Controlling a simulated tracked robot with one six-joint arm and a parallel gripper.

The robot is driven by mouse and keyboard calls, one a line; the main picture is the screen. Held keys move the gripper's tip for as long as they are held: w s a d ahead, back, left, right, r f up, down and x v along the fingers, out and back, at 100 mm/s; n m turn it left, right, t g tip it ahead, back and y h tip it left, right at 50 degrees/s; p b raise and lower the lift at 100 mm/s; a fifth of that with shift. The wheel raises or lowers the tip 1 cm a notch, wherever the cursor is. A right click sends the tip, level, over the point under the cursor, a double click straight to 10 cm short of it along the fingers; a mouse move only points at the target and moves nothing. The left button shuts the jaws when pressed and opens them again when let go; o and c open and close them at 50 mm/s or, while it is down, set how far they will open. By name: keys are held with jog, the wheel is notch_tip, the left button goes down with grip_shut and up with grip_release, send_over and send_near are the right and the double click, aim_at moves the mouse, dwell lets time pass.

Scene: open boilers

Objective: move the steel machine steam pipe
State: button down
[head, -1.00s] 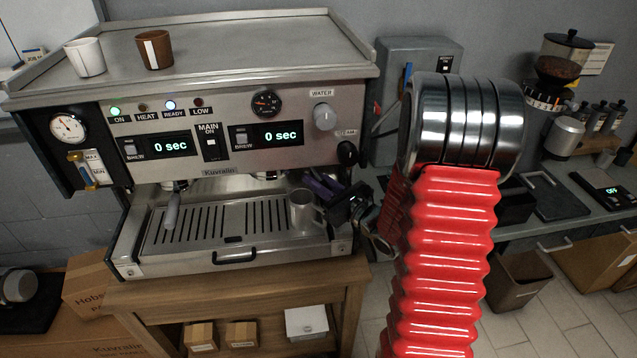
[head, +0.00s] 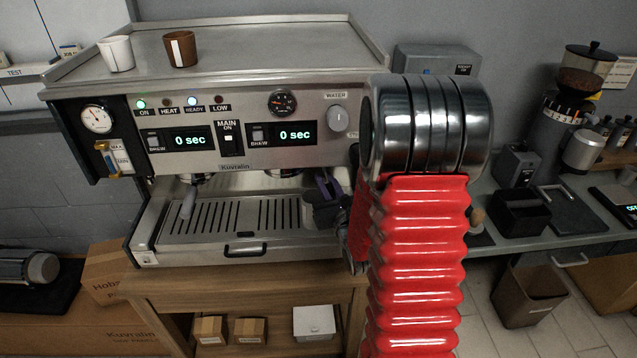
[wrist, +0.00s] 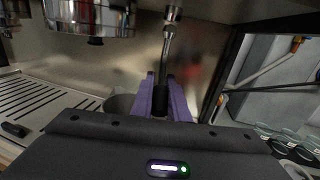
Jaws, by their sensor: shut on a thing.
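The steel steam pipe (wrist: 165,52) hangs from a round joint under the machine in the wrist view. Its lower part is a black sleeve. My gripper (wrist: 162,95) has its two purple fingers shut on that sleeve, one on each side. In the head view my purple-fingered gripper (head: 325,186) is at the right end of the drip tray, partly behind my red arm. The pipe cannot be made out there. The espresso machine (head: 235,163) stands on a wooden stand.
A grey pitcher (wrist: 118,104) stands on the tray behind my fingers, mostly hidden. A chrome group head (wrist: 95,18) is at the upper left of the wrist view. A white cup (head: 116,54) and a brown cup (head: 180,49) stand on the machine. A counter with a grinder is at the right.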

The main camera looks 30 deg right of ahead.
jog(key=shift+w+r, duration=0.1)
jog(key=shift+r, duration=0.05)
jog(key=c, duration=1.7)
grip_release()
